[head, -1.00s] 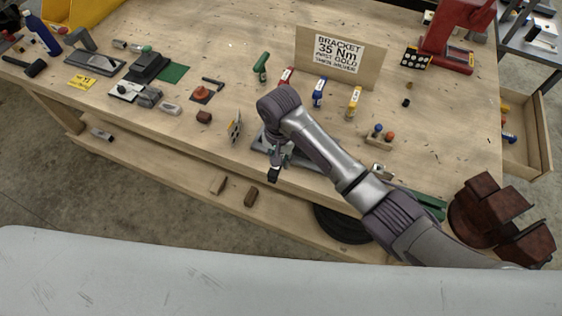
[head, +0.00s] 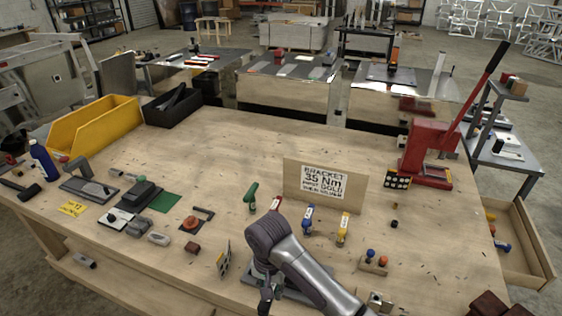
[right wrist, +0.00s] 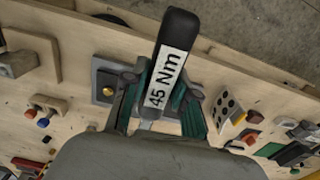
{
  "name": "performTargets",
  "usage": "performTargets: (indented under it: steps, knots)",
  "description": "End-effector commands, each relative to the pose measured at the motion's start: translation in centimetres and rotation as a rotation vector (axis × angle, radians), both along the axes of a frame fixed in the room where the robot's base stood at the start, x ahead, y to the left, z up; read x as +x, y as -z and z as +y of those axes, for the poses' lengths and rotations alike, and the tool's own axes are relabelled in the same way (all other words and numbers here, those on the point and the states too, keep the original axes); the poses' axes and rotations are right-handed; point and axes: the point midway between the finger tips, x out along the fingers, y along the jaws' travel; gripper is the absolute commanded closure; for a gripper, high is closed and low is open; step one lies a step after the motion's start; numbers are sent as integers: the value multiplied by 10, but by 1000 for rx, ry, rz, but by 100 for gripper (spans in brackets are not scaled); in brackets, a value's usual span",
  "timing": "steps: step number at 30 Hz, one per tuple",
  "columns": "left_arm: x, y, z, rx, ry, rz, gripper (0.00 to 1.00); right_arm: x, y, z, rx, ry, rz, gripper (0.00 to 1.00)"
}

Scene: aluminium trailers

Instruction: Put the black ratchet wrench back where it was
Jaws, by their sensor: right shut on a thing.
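My right gripper (right wrist: 163,98) is shut on the black ratchet wrench (right wrist: 177,40), whose black handle carries a white "45 Nm" label in the right wrist view. In the head view the right gripper (head: 268,287) hangs at the bench's front edge, partly hidden by my own arm. Wrenches with green (head: 251,196), red (head: 277,203), blue (head: 307,217) and yellow (head: 343,229) handles stand in a row in front of the wooden sign (head: 290,180), which reads "BRACKET 35 Nm". The wrench's far end is hidden behind the gripper. My left gripper is not in view.
A grey plate (head: 257,272) lies beneath the right gripper, with a small upright dotted board (head: 224,259) beside it. A red press (head: 427,150) stands at the right, and a yellow bin (head: 95,127) at the back left.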

Motion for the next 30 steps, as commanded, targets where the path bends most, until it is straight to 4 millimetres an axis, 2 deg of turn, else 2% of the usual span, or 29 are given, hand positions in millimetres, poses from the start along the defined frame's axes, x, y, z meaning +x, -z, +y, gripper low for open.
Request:
performTargets:
  steps: [2,5,9,12,17,21,25,30]
  knots:
    - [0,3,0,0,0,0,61,2,0,-3,0,0,-3,100]
    - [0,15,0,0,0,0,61,9,3,-19,-3,-3,-6,100]
    - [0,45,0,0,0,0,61,19,3,-62,-8,-28,-13,100]
    - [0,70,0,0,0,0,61,15,0,-100,-10,-72,-14,100]
    - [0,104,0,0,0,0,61,-17,-5,-155,-10,-158,-9,100]
    - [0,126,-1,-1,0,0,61,-54,-6,-192,-7,-223,-5,100]
    - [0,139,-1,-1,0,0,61,-84,-6,-214,-6,-264,-3,100]
    - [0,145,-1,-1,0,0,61,-105,-7,-228,-2,-289,-1,100]
